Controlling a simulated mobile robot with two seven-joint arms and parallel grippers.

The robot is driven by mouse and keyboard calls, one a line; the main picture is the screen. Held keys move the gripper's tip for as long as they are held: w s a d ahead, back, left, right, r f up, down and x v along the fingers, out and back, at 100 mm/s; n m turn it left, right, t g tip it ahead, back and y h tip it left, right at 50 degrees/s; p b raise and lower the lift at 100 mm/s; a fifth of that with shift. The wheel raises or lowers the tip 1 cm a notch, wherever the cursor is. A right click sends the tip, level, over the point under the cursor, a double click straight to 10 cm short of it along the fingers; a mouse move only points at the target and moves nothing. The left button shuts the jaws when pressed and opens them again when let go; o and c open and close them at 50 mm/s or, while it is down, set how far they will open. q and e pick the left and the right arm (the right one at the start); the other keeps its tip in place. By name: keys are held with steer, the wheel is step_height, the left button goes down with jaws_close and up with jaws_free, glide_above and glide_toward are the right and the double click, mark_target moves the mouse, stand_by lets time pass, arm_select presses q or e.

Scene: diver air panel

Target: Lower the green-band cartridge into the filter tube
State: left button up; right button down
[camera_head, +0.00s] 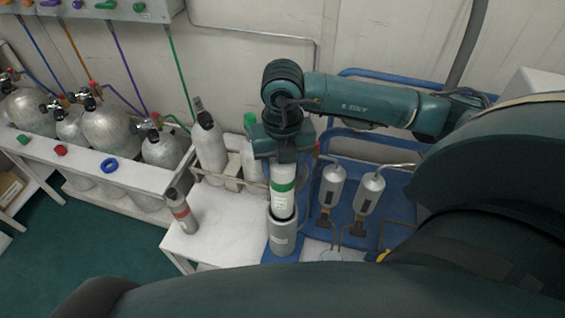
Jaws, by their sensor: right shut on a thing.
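The green-band cartridge (282,200) is a white cylinder with a green band near its top. It hangs upright below my right gripper (282,158), which is shut on its upper end. The grey filter tube (282,238) stands directly under the cartridge. The cartridge's lower end meets the tube's mouth in the picture; I cannot tell how deep it sits inside. My left gripper is not in view.
A cylinder with a red band (180,211) stands on the white table (215,240), left of the tube. Two silver canisters (369,193) are on the blue panel at right. Several gas cylinders (108,128) fill the left rack.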

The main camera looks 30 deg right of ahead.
steer(key=shift+f+b, duration=0.75)
steer(key=shift+f, duration=0.25)
arm_select(q)
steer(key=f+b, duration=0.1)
steer(key=b, duration=0.1)
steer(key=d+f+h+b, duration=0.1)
steer(key=b, duration=0.2)
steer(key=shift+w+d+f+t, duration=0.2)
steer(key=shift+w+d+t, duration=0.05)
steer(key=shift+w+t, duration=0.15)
arm_select(e)
step_height(320, 180, down, 6)
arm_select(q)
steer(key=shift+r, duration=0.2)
